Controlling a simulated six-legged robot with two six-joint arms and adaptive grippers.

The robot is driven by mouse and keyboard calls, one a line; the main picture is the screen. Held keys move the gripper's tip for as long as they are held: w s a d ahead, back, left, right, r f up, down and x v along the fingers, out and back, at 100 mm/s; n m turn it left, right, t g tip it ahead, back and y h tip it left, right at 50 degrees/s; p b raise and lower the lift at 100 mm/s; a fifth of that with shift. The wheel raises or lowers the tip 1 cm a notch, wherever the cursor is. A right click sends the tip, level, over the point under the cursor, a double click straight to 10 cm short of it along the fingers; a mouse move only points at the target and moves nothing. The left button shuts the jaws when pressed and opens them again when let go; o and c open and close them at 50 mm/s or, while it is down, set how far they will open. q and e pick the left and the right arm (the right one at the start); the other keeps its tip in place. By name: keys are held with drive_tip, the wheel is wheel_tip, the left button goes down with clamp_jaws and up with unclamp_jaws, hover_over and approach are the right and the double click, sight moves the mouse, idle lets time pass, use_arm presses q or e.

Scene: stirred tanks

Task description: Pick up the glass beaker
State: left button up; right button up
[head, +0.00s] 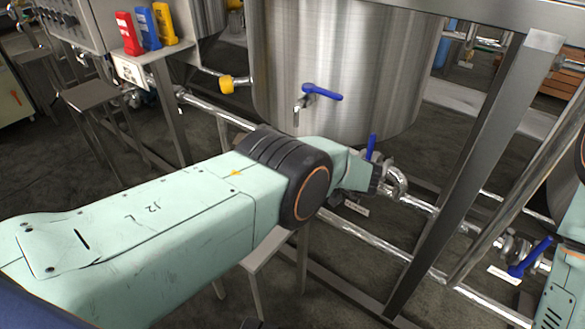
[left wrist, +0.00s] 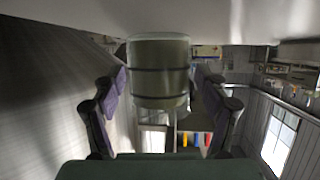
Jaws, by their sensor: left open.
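In the left wrist view a greenish, see-through cylinder with dark bands, which looks like the glass beaker (left wrist: 158,72), shows between the fingers of my left gripper (left wrist: 160,78). The gripper is open, one finger on each side of the beaker. Its fingertips appear close to the beaker's sides; I cannot tell whether they touch. The beaker's one end meets a pale surface (left wrist: 235,20) at the top of that picture, which looks upside down. In the head view my left arm hides its own gripper, and the beaker does not show. My right gripper is not in view.
A large steel tank (head: 345,75) with a blue-handled valve (head: 322,92) stands beyond my left arm. Metal frame posts (head: 480,170) and pipes (head: 385,255) run at the right. Red, blue and yellow holders (head: 148,30) and a small stool (head: 90,95) are at the left.

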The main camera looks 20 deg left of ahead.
use_arm(q)
drive_tip(key=shift+r, duration=0.15)
drive_tip(key=shift+f, duration=0.2)
drive_tip(key=c, duration=1.5)
drive_tip(key=shift+r, duration=0.15)
